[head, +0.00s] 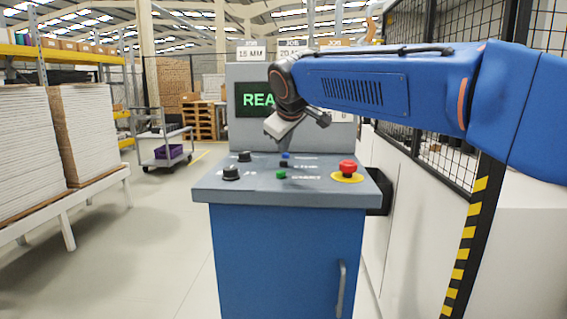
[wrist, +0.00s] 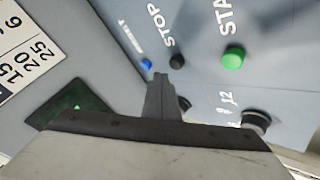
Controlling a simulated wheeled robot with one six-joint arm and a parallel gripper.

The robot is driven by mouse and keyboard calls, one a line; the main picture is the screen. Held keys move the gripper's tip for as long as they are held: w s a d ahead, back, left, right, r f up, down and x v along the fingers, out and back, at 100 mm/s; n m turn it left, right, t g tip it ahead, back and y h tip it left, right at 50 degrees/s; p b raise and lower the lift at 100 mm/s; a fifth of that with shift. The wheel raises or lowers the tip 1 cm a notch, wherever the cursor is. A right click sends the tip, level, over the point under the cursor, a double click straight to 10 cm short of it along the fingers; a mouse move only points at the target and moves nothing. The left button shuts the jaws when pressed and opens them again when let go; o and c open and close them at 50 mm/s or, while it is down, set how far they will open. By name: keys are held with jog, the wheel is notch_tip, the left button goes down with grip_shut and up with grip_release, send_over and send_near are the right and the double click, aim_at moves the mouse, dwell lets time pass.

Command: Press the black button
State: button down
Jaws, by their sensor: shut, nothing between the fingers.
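The black button (head: 283,164) sits on the sloped grey top of the console, between a blue button (head: 285,155) and a green button (head: 280,174). In the wrist view the black button (wrist: 177,61) is beside the word STOP, with the blue button (wrist: 147,64) on its left and the green button (wrist: 232,57) on its right. My gripper (head: 279,138) is above the panel, behind the buttons in the head view. Its fingers (wrist: 161,78) are shut and empty. In the wrist view their tips appear close to the blue and black buttons, apparently without touching.
A red mushroom button (head: 347,169) on a yellow base stands at the panel's right. Two black knobs (head: 231,173) stand at its left. A dark screen (head: 254,99) with green letters is behind, partly hidden by my arm. A mesh fence (head: 455,90) is at right.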

jog(key=shift+r, duration=2.1)
